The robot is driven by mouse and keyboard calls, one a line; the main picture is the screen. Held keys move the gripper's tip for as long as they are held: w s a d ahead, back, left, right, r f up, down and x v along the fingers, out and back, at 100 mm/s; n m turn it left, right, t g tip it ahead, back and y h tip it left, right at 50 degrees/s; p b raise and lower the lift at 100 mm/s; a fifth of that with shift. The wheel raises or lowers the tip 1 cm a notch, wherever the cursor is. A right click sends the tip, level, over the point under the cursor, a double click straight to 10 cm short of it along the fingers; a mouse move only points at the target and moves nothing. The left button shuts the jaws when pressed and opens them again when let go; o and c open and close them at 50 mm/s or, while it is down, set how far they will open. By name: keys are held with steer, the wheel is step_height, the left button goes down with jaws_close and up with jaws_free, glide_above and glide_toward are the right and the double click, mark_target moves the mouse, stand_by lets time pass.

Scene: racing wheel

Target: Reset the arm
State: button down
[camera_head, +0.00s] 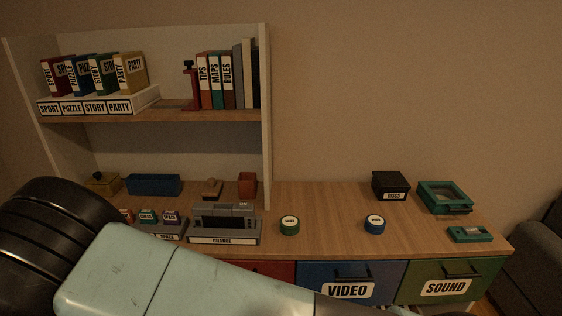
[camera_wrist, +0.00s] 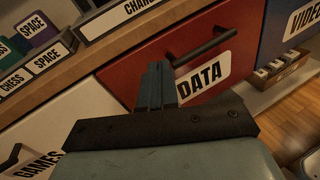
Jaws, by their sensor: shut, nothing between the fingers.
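My gripper (camera_wrist: 158,84) shows in the wrist view, with its fingers together and nothing between them. It is in front of the red drawer (camera_wrist: 190,70) labelled DATA, and the fingertips appear close to the left of its dark handle (camera_wrist: 205,47). I cannot tell whether they touch the drawer. In the head view my pale blue arm crosses the lower left, and the gripper itself is out of that picture. The red drawer (camera_head: 272,269) shows there only as a strip above my arm.
The blue VIDEO drawer (camera_head: 350,282) and green SOUND drawer (camera_head: 450,282) look shut. The wooden top (camera_head: 320,235) holds two round tins, a black box (camera_head: 390,186), a teal case (camera_head: 443,197) and the CHANGE tray (camera_head: 223,240). A shelf (camera_head: 150,116) with books and boxes stands left.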

steer(key=w+d+r+m+g+h, duration=0.1)
steer(key=w+d+r+m+g, duration=0.3)
steer(key=d+r, duration=0.45)
steer(key=w+d+r+m+g, duration=0.2)
steer(key=d+r+m+g, duration=0.2)
steer(key=d+r+m, duration=0.4)
steer(key=w+d+r+m+g+h, duration=0.1)
steer(key=w+d+r+m+g, duration=0.25)
steer(key=d+r, duration=0.5)
steer(key=s+d+r+m+t+y, duration=0.1)
steer(key=s+d+r+m+y, duration=0.2)
steer(key=s+d+r+m, duration=0.4)
steer(key=s+d+r+m+y, duration=0.4)
steer(key=s+d+r+m, duration=0.3)
steer(key=s+d, duration=0.3)
steer(key=d+r, duration=0.1)
steer(key=d, duration=0.3)
steer(key=shift+r+t+y, duration=0.2)
steer(key=shift+t+y, duration=0.1)
steer(key=shift+t, duration=0.05)
